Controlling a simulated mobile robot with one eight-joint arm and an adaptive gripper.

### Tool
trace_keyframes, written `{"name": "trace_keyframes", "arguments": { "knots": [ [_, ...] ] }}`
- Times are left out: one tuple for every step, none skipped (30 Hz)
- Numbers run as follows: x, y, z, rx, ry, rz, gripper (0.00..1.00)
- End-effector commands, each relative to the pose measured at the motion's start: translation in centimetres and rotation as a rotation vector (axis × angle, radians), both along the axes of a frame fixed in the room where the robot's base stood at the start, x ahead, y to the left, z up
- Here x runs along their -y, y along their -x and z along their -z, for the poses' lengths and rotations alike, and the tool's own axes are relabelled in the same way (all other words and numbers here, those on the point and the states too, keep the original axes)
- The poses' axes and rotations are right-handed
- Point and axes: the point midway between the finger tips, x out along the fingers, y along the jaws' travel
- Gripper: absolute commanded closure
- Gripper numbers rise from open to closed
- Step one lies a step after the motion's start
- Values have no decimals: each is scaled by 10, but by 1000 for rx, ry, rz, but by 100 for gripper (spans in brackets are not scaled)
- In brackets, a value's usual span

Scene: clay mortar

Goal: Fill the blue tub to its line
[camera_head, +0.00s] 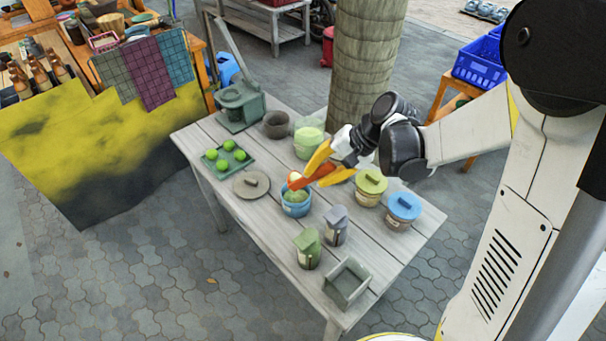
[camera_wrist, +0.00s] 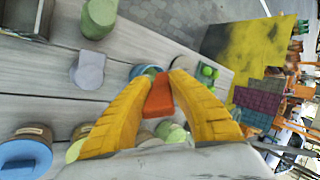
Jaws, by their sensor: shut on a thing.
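The blue tub (camera_head: 296,209) stands near the middle of the grey wooden table, with green material showing inside it. Its rim also shows in the wrist view (camera_wrist: 137,70), partly hidden by my gripper. My gripper (camera_head: 322,174) has yellow fingers shut on an orange-red tool (camera_wrist: 159,97), probably a scoop. The tool (camera_head: 311,178) slants down to the left over the tub's upper edge. A pale spot shows at its lower end; I cannot tell what it is. The tub's fill line cannot be made out.
A tub with light green contents (camera_head: 309,148) stands behind. Yellow-lidded (camera_head: 370,191) and blue-lidded (camera_head: 403,213) tubs stand right. A green tray (camera_head: 212,165) with green balls and a round lid (camera_head: 251,184) lie left. Two canisters (camera_head: 335,229) (camera_head: 308,252) and an open box (camera_head: 347,285) stand in front.

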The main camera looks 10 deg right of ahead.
Motion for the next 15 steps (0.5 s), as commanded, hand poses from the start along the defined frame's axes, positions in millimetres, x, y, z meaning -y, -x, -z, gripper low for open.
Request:
{"name": "trace_keyframes", "arguments": {
  "knots": [
    [7,2,12,19,-38,7,100],
    [9,3,14,33,-64,8,100],
    [12,4,17,46,-94,7,100],
    [14,5,19,57,-116,6,100],
    [17,7,21,68,-138,5,100],
    [20,8,24,85,-168,5,100],
    [21,9,26,93,-188,6,100],
    [23,10,27,102,-210,5,100],
    [26,11,30,116,-237,4,100],
    [28,12,32,128,-257,5,100],
    [29,13,33,136,-273,3,100],
    [29,13,36,144,-292,2,100],
    [30,14,38,149,-306,2,100],
    [31,14,40,158,-321,2,100],
    [33,15,42,168,-341,2,100]
  ]
}}
